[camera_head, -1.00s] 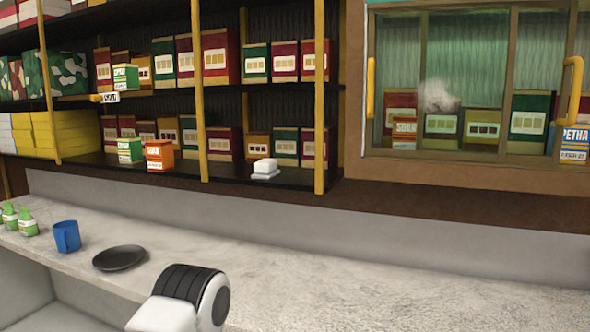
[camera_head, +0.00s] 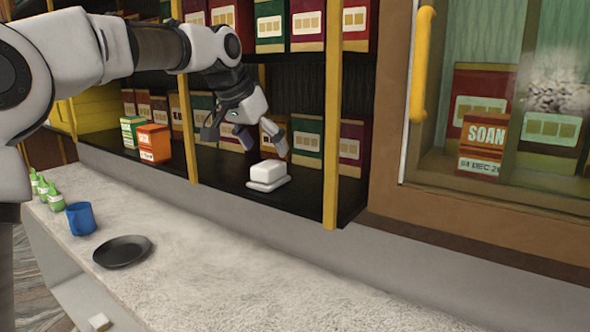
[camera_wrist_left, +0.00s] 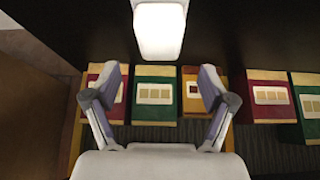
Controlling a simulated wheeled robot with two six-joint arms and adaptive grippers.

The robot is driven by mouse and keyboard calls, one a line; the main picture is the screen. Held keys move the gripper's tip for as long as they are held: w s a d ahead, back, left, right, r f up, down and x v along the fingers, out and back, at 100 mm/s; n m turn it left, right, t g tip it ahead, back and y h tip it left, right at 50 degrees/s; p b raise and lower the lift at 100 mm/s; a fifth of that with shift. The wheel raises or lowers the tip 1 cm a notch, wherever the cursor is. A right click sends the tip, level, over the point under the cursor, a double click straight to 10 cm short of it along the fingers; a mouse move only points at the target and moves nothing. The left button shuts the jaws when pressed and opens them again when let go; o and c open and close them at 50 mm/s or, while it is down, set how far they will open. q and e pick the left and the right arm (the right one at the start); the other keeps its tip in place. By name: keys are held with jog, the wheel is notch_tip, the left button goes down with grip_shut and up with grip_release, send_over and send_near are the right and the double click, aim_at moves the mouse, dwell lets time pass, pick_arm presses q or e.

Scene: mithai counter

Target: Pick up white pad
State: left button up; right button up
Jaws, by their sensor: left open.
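The white pad (camera_head: 268,175) is a small, rounded white block on a thin white base. It rests near the front of the dark lower shelf (camera_head: 222,172). It also shows at the top of the left wrist view (camera_wrist_left: 159,30), beyond the fingertips. My left gripper (camera_head: 245,137) is open and empty, reaching into the shelf just above and behind the pad, apart from it. Its two spread fingers also show in the left wrist view (camera_wrist_left: 161,82). My right gripper is not in view.
Green and maroon boxes (camera_head: 307,140) stand behind the pad. A yellow post (camera_head: 333,120) rises to its right. An orange box (camera_head: 154,144) stands on the left. The counter below holds a blue mug (camera_head: 80,218), a dark plate (camera_head: 122,251) and green bottles (camera_head: 55,197).

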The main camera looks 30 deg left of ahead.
aim_at(267, 164)
pick_arm(q)
jog(key=shift+s+f, duration=0.25)
jog(key=shift+s, duration=0.05)
jog(key=shift+s+f+p, duration=0.35)
jog(key=shift+s, duration=0.5)
jog(key=x, duration=0.4)
jog(key=w+x, duration=0.1)
jog(key=x, duration=0.1)
jog(key=shift+r, duration=0.4)
jog(key=shift+s+r, duration=0.15)
jog(key=shift+s, duration=0.05)
jog(key=shift+s+r, duration=0.2)
jog(key=shift+s, duration=0.1)
jog(key=c, duration=0.5)
jog(key=shift+s, duration=0.1)
jog(key=c, duration=0.5)
jog(key=shift+c, duration=1.4)
jog(key=shift+w+f, duration=0.1)
jog(key=shift+w, duration=0.1)
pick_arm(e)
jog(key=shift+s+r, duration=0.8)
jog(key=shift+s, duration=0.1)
